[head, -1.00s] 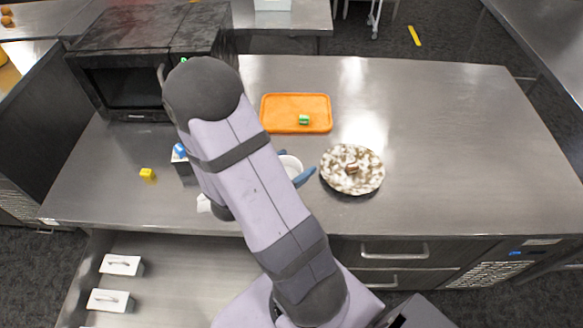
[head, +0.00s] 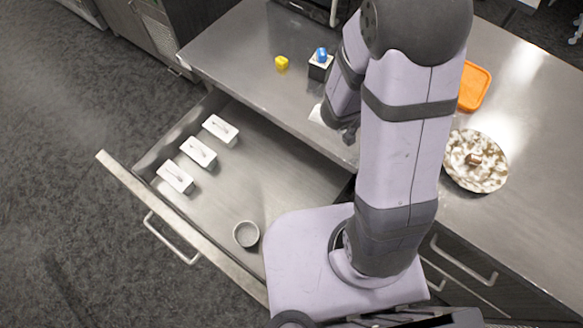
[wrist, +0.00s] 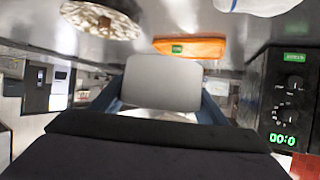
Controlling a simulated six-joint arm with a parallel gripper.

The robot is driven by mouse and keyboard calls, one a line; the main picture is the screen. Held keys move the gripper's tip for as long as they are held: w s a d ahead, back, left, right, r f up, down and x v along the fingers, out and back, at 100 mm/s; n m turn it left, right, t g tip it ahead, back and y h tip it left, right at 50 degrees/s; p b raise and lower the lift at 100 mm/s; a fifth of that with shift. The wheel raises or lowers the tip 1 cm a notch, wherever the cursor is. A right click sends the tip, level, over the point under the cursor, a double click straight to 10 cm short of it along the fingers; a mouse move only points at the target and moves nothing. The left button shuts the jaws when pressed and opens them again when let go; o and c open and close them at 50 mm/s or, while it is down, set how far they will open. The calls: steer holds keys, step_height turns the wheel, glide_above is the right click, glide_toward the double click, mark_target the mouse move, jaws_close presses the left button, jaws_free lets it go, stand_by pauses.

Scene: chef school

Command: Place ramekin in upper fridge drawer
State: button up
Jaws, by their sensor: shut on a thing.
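In the wrist view, my gripper (wrist: 162,88) is shut on a pale grey, round-edged thing (wrist: 162,82), which looks like the ramekin seen from its side. Blue fingers hold it on both sides. An open drawer (head: 285,165) shows at the lower left of the head view, beneath the counter's front edge. A small round grey bowl (head: 246,234) stands upright inside it, near its front right corner.
Several white handled boxes (head: 198,152) line the drawer's left side; its middle is clear. A microwave (wrist: 283,95) shows in the wrist view.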

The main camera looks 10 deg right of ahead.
steer(key=w+a+f+n+t+y+b, duration=0.2)
steer(key=w+a+n+t+b, duration=0.2)
steer(key=w+a, duration=0.5)
step_height(320, 180, up, 2)
steer(key=n+t+y+b, duration=0.4)
steer(key=n+y+b, duration=0.7)
steer(key=n+y, duration=0.4)
glide_above(242, 186)
step_height(242, 186, down, 47)
steer(key=shift+w+r, duration=0.1)
steer(key=shift+f, duration=0.2)
steer(key=o, duration=1.2)
steer(key=shift+r, duration=0.1)
